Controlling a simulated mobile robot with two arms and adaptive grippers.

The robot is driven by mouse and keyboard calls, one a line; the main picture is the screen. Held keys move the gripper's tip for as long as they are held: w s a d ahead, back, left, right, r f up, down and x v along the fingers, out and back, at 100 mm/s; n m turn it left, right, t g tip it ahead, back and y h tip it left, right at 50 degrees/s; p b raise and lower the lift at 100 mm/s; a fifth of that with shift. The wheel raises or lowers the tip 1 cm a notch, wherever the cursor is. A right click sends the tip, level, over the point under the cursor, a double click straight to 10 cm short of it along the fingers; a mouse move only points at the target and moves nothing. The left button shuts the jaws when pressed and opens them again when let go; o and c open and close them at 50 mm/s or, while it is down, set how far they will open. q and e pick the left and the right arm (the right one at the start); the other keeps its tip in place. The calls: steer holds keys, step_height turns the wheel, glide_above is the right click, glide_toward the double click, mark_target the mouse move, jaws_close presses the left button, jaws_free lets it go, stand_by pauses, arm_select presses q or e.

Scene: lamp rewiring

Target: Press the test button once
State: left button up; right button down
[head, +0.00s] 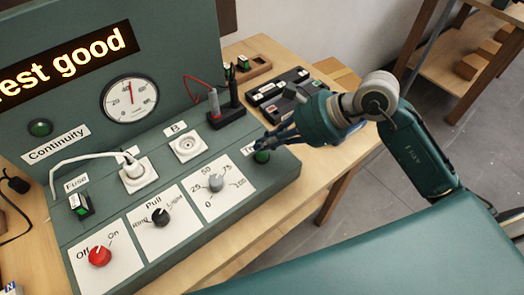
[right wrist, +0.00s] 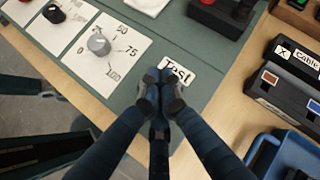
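The green test button (head: 262,157) is on the sloping teal panel, at the right end beside the Test label (right wrist: 178,71). My right gripper (head: 268,143) is right above the button in the head view, its fingers pointing down to it. In the right wrist view its fingertips (right wrist: 160,80) are together with nothing visible between them, just beside the label, and they hide the button. Whether they touch it I cannot tell. The lit display (head: 65,65) shows "est good", cut off at the left edge. My left gripper is not in view.
A grey dial (head: 215,183), a black Pull knob (head: 162,218) and a red Off/On knob (head: 99,257) are on the panel to the left. A black probe holder (head: 226,115) stands behind. Black cases (head: 278,92) and a blue tray (right wrist: 262,148) are to the right.

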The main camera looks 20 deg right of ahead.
mark_target(266, 154)
steer(key=shift+r+p, duration=1.35)
steer(key=shift+r, duration=1.15)
